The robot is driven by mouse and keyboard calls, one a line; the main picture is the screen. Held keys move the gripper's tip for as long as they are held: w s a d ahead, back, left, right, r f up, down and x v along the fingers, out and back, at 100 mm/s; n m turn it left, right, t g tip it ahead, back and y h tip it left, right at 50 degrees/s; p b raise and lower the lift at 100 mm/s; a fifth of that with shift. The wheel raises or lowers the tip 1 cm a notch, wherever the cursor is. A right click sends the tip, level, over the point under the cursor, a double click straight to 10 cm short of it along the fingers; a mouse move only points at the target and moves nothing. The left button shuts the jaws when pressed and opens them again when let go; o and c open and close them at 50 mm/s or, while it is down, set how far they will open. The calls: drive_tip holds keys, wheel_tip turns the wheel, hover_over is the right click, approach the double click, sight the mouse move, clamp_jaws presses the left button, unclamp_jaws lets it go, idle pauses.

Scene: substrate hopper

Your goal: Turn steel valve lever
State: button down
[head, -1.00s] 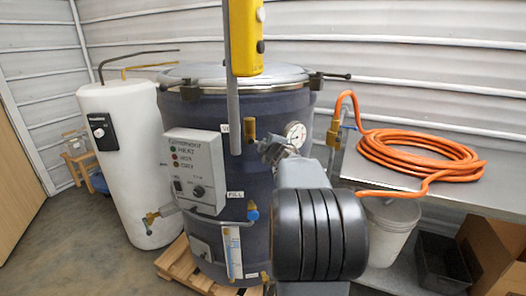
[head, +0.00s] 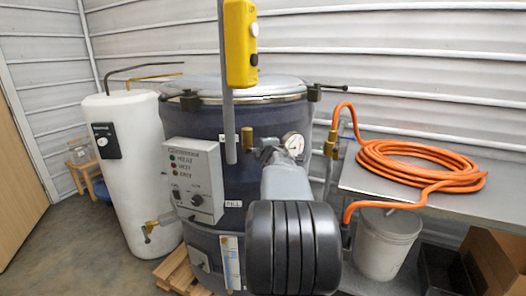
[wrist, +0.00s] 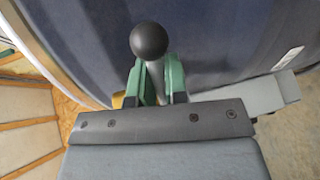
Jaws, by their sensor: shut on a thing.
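The valve lever shows in the wrist view as a steel rod with a black ball knob (wrist: 148,41) on its end. My gripper (wrist: 156,82) is shut on the lever's rod, with one green fingertip on each side just below the knob. A bit of brass (wrist: 117,100) shows to the left of the fingers. The valve body under the rod is mostly hidden by my gripper. In the head view my arm covers the gripper and the lever.
A large dark-jacketed tank (head: 205,122) with a control box (head: 192,180) stands on a wooden pallet (head: 177,268). A yellow pendant (head: 240,45) hangs in front. A white cylinder (head: 127,170) stands left. At right, a steel table (head: 380,188) bears an orange hose (head: 415,165).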

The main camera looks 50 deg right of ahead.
drive_tip(key=c, duration=1.2)
unclamp_jaws()
drive_tip(key=shift+o, duration=0.2)
drive_tip(key=shift+r, duration=0.1)
drive_tip(key=p+v, duration=0.3)
drive_tip(key=v, duration=1)
drive_tip(key=shift+s+a, duration=0.25)
drive_tip(key=shift+s, duration=0.05)
drive_tip(key=shift+r, duration=0.1)
